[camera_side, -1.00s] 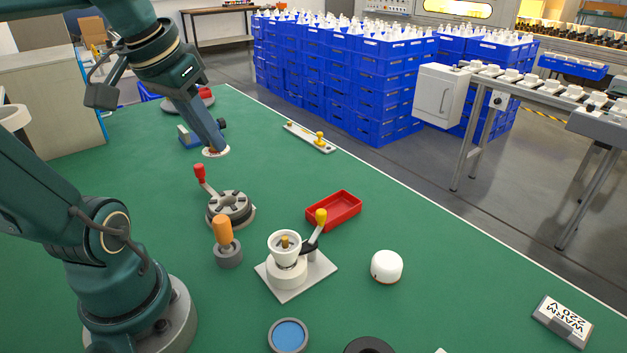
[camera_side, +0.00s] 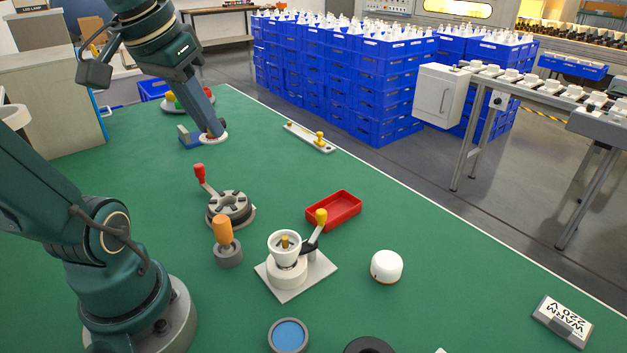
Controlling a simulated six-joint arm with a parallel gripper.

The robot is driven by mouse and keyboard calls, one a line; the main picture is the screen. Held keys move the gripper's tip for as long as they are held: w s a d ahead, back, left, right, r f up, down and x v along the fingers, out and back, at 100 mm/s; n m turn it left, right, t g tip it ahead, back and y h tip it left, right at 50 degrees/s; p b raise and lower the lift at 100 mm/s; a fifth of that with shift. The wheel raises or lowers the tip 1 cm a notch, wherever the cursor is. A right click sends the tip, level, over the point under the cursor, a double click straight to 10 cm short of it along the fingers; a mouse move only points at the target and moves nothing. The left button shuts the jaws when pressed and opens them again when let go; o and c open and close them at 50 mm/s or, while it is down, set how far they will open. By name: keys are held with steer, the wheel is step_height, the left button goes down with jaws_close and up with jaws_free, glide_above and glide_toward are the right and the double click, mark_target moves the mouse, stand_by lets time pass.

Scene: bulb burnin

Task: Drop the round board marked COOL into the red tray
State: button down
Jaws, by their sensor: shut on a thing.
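My gripper (camera_side: 212,133) is at the upper left of the side view, above the far part of the green table. It is shut on a small round white board (camera_side: 222,139), held flat at the fingertips. Any marking on this board is too small to read. It appears just right of a small blue fixture (camera_side: 186,135); I cannot tell whether they touch. The red tray (camera_side: 334,224) lies empty at the middle of the table, to the right and nearer the camera, well apart from my gripper.
A clamp with a red-knobbed lever (camera_side: 228,208), an orange-handled tool (camera_side: 223,232) and a white bulb-socket fixture (camera_side: 287,265) stand left of and in front of the tray. A white dome (camera_side: 386,266) is nearer right. A plate with a yellow knob (camera_side: 308,138) lies farther back.

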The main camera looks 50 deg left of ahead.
stand_by(0.3)
steer(key=w+a+n+y, duration=0.1)
steer(key=w+a+n, duration=0.25)
steer(key=w, duration=0.85)
steer(key=w+d+f+m, duration=0.1)
steer(key=w+d+f, duration=0.3)
steer(key=f, duration=0.3)
steer(key=w+d+f+m+h, duration=0.1)
steer(key=w+d+f+m, duration=0.1)
steer(key=w+d+f, duration=0.2)
steer(key=shift+w+d+f, duration=0.3)
steer(key=shift+d+f, duration=0.3)
steer(key=shift+f, duration=1.2)
steer(key=shift+m, duration=0.25)
